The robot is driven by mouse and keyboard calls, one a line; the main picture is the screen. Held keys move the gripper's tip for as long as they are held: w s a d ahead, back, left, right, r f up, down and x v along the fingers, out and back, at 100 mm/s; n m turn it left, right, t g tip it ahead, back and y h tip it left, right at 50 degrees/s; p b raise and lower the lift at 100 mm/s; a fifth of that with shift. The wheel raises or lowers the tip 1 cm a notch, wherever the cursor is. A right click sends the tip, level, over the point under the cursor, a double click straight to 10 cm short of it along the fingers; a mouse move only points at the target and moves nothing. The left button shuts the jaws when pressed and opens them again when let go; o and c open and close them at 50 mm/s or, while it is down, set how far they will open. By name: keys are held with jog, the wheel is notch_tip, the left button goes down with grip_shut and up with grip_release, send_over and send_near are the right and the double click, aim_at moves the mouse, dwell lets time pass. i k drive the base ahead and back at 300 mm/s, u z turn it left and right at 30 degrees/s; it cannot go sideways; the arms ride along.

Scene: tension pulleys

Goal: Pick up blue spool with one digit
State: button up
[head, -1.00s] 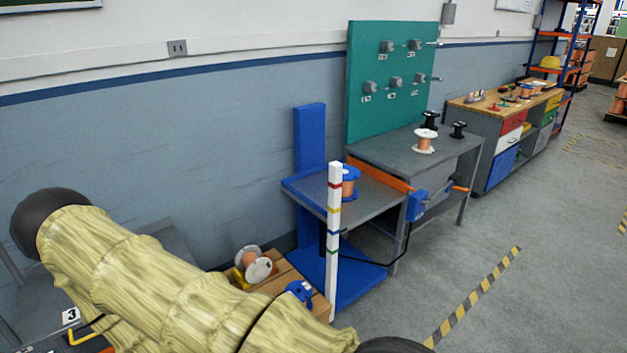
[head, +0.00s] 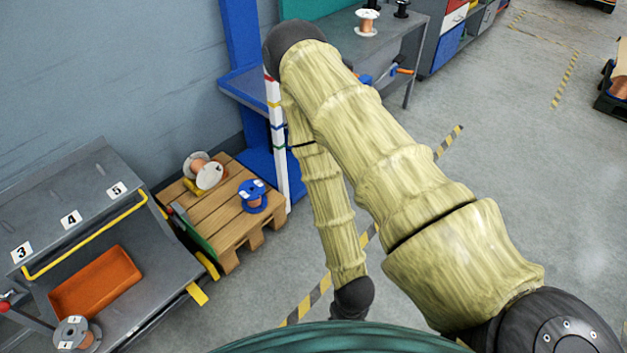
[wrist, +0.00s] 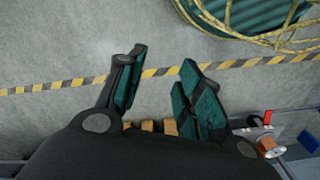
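A strip of wood (wrist: 150,125) shows beyond the gripper body at the bottom of the wrist view.
Pale spools (head: 209,175) lie behind the blue one on the pallet. A grey bench (head: 150,262) with a yellow rail and orange tray (head: 96,283) stands left, with a grey spool (head: 77,335). A striped white post (head: 278,150) rises at the pallet's right.

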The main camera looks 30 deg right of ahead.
aim_at(253, 196)
jog(key=u, duration=0.9)
jog(key=k, duration=0.4)
jog(key=z, duration=0.2)
jog(key=i, duration=0.85)
jog(key=z, duration=0.65)
